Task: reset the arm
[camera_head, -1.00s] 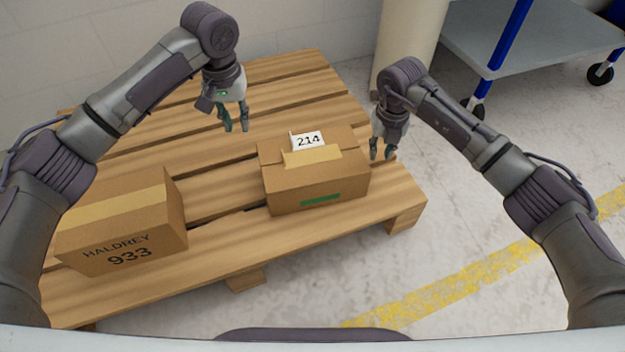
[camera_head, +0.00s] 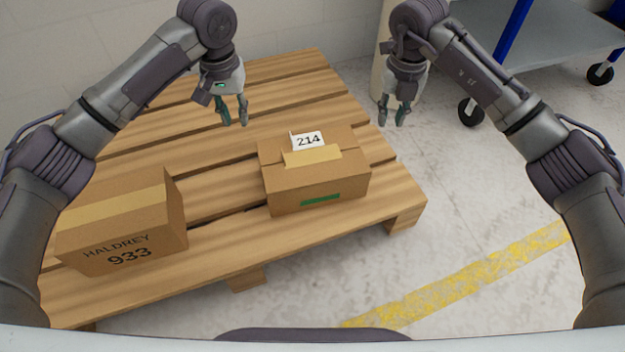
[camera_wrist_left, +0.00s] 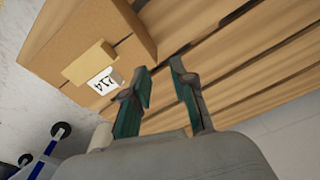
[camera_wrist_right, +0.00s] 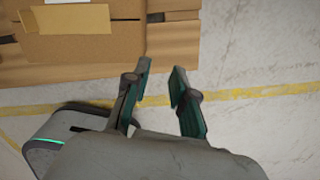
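My left gripper (camera_head: 235,115) hangs open and empty above the back middle of the pallet, left of and behind the box marked 214. Its parted green-padded fingers show in the left wrist view (camera_wrist_left: 162,82). My right gripper (camera_head: 393,116) is open and empty, right of and behind the same box, past the pallet's right edge in the head view. Its parted fingers show in the right wrist view (camera_wrist_right: 161,82). Neither gripper touches a box.
The box marked 214 (camera_head: 318,187) and the box marked HALDREY 933 (camera_head: 125,228) sit on a wooden pallet (camera_head: 345,232). A blue-posted grey cart (camera_head: 545,40) and a pale column (camera_head: 380,78) stand behind right.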

